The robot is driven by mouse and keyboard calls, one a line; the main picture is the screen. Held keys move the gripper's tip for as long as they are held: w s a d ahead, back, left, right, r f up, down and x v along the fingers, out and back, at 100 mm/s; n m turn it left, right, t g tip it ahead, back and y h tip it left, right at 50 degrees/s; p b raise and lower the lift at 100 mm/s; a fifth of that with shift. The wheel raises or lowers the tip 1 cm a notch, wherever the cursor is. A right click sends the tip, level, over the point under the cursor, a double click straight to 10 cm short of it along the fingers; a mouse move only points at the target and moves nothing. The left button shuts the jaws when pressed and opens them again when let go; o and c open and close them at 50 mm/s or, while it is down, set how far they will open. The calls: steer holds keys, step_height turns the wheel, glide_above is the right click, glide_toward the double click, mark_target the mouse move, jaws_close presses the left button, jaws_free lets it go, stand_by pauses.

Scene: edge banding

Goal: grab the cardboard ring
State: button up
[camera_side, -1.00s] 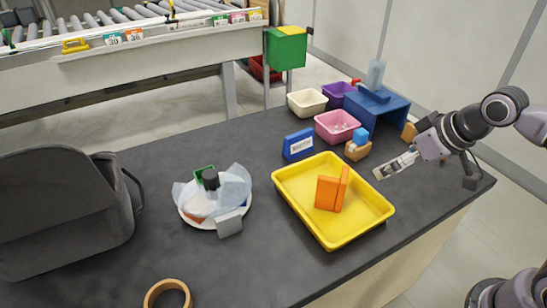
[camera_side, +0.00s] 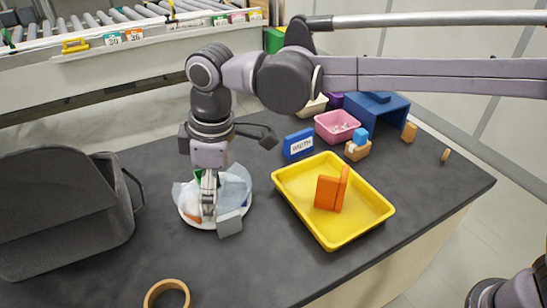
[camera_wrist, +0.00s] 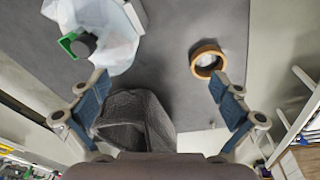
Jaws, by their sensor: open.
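The cardboard ring (camera_side: 167,294) is a brown band lying on the dark table at the front edge of the side view, left of centre, partly cut off by the frame. It also shows whole in the wrist view (camera_wrist: 207,62), near the right finger. My gripper (camera_side: 208,208) points down over the white plate in the side view, behind the ring and apart from it. In the wrist view my gripper (camera_wrist: 160,90) has its two blue-padded fingers wide apart with nothing held between them.
A white plate (camera_side: 190,222) holds crumpled film and small items under my gripper. A grey bin (camera_side: 65,215) stands at the left. A yellow tray (camera_side: 345,235) with orange pieces lies at the right. The table between plate and ring is clear.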

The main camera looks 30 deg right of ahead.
steer(key=s+a+f+n+g+h, duration=0.1)
steer(key=s+a+f+n, duration=0.2)
steer(key=a, duration=0.4)
steer(key=s+a+f+n, duration=0.1)
steer(key=s+a+f, duration=0.3)
steer(key=a, duration=0.3)
glide_above(171, 306)
steer(key=f, duration=0.6)
steer(key=shift+s+d, duration=0.1)
steer(key=shift+d, duration=0.15)
steer(key=shift+a+f, duration=0.15)
steer(key=shift+f, duration=1.15)
steer(key=shift+a+f, duration=0.1)
steer(key=shift+f, duration=1.2)
steer(key=c, duration=0.8)
